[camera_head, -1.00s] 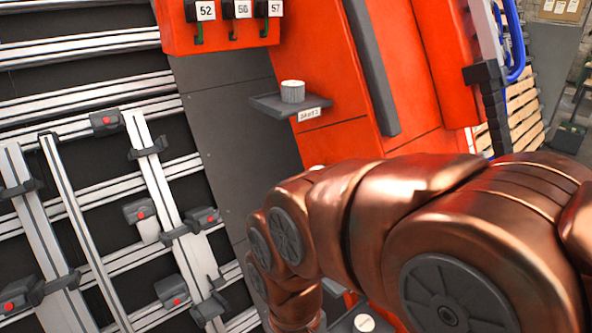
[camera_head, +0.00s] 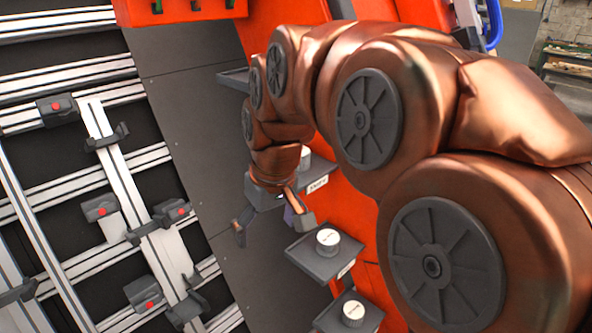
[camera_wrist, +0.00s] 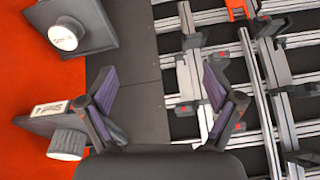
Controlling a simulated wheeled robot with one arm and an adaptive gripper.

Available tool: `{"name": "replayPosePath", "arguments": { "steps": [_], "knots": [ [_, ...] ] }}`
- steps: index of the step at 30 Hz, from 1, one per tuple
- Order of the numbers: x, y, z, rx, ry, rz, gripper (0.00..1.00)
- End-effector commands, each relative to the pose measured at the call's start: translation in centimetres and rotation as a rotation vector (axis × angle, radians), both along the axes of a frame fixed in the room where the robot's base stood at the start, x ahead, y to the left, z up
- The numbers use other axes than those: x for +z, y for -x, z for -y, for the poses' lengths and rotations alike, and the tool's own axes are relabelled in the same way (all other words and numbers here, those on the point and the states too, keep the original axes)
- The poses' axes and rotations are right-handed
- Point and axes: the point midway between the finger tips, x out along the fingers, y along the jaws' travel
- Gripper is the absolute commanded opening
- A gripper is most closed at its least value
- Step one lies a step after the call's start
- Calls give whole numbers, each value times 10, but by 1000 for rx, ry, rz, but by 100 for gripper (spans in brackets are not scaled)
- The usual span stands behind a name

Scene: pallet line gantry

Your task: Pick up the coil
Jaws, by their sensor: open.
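Several pale, ridged cylinders that look like coils stand upright on small grey shelves; I cannot tell which one the task means. In the head view, one coil (camera_head: 328,240) is in the middle, another coil (camera_head: 353,312) is below it, and a third coil (camera_head: 305,158) is partly hidden behind my arm. My gripper (camera_head: 270,224) points down, open and empty, left of the shelves. The wrist view shows its spread fingers (camera_wrist: 160,82) with nothing between them. There, one coil (camera_wrist: 64,35) is at upper left and another coil (camera_wrist: 68,144) at lower left, both apart from the fingers.
The grey shelves (camera_head: 318,265) jut from an orange panel (camera_head: 365,238). A higher shelf (camera_head: 234,79) is partly covered by my arm. A flat dark panel (camera_head: 190,110) and a rail frame with clamps (camera_head: 100,210) lie to the left.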

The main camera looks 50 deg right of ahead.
Motion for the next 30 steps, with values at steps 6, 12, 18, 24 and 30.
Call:
{"name": "replayPosePath", "arguments": {
  "steps": [6,12,18,24,30],
  "knots": [
    [26,-5,86,-122,46,122,91],
    [47,6,137,-191,86,187,91],
    [54,9,152,-210,99,201,91],
    [55,-6,158,-210,99,199,91],
    [55,-31,168,-209,99,199,91]
  ]
}}
